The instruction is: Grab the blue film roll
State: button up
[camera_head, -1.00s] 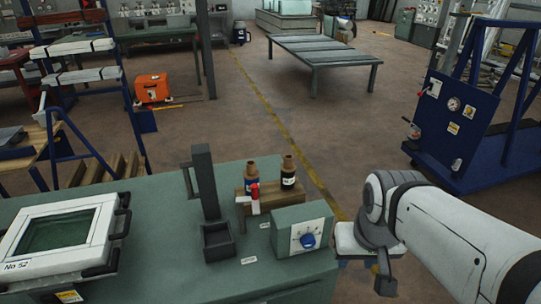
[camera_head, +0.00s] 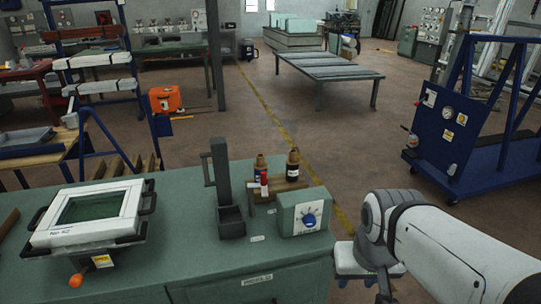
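My white arm enters from the lower right. Its end, with a dark part (camera_head: 384,285), is at the bottom edge, right of the bench and well away from the rolls. The finger opening is not clear.
A blue wheeled frame (camera_head: 440,130) stands at right. Floor (camera_head: 240,122) behind the bench is open.

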aim_at(259, 165)
jog(key=u, duration=0.1)
jog(key=i, duration=0.9)
jog(key=z, duration=0.1)
